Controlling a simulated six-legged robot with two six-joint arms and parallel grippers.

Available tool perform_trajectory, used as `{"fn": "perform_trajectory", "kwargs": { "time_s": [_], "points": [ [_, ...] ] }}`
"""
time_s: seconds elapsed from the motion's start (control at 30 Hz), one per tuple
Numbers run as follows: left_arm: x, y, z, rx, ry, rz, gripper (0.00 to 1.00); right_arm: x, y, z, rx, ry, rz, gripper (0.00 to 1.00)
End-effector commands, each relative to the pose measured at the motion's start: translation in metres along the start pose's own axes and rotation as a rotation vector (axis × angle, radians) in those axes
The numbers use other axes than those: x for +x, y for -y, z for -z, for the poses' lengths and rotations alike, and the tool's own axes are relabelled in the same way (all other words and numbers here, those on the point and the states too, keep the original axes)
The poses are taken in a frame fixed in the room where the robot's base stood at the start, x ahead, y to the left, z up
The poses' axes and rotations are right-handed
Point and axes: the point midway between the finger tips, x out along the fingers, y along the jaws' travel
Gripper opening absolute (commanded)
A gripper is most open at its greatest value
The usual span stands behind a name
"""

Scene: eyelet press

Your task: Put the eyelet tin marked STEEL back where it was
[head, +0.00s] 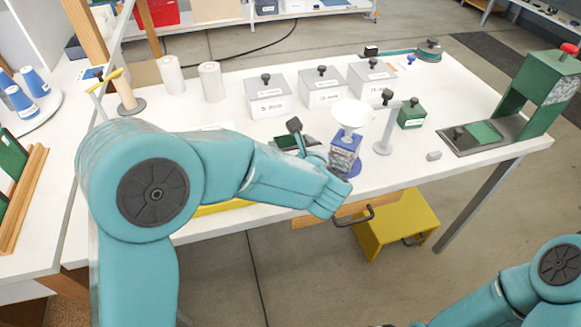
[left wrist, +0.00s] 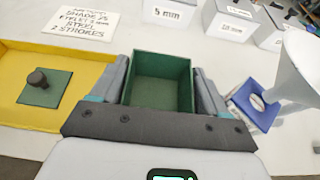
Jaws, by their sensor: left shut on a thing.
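My left gripper (left wrist: 162,72) is shut on a green open-topped tin (left wrist: 163,93), with one finger on each side of it. The inside that shows looks bare and green, and no marking can be read on it. In the head view my left gripper (head: 302,146) is over the table's front part, and a little of the green tin (head: 284,142) shows behind it. A green lid with a black knob (left wrist: 44,88) lies in the yellow tray (left wrist: 18,62), left of the tin. Another green box with a knob (head: 411,114) stands right of the funnel stand. My right gripper is out of view.
Grey lidded boxes (head: 270,100) line the back. A white funnel (head: 352,112) is over a blue box (head: 345,145), right of my gripper. A green press (head: 540,90) stands at the right end.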

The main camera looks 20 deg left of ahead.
Motion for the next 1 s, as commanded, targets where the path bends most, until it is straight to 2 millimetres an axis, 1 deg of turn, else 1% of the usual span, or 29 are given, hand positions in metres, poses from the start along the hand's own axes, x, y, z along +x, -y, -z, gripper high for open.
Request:
{"fn": "perform_trajectory", "kwargs": {
  "time_s": [0.03,0.2,0.43,0.53,0.73,0.9,0.93,0.97,1.0],
  "points": [
    [0.004,0.000,0.009,0.003,-0.001,0.000,0.36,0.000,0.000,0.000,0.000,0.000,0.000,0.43],
    [0.010,-0.001,0.024,0.001,0.001,0.002,0.36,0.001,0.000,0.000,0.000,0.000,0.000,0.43],
    [0.023,-0.002,0.057,0.003,0.000,0.002,0.36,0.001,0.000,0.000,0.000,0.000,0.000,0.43],
    [0.025,-0.002,0.061,-0.001,0.001,0.002,0.36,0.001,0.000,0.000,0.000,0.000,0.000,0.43],
    [0.025,-0.002,0.061,-0.002,0.002,0.002,0.36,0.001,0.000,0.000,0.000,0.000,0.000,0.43],
    [0.026,-0.002,0.065,-0.001,0.002,0.003,0.36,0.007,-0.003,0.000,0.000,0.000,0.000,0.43],
    [0.026,-0.002,0.065,0.000,0.001,0.003,0.78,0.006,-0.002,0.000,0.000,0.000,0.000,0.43],
    [0.026,-0.002,0.064,0.000,0.000,0.003,0.88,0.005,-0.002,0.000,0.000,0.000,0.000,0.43],
    [0.026,-0.002,0.064,0.000,0.000,0.003,1.00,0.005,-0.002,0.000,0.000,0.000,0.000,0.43]
  ]
}}
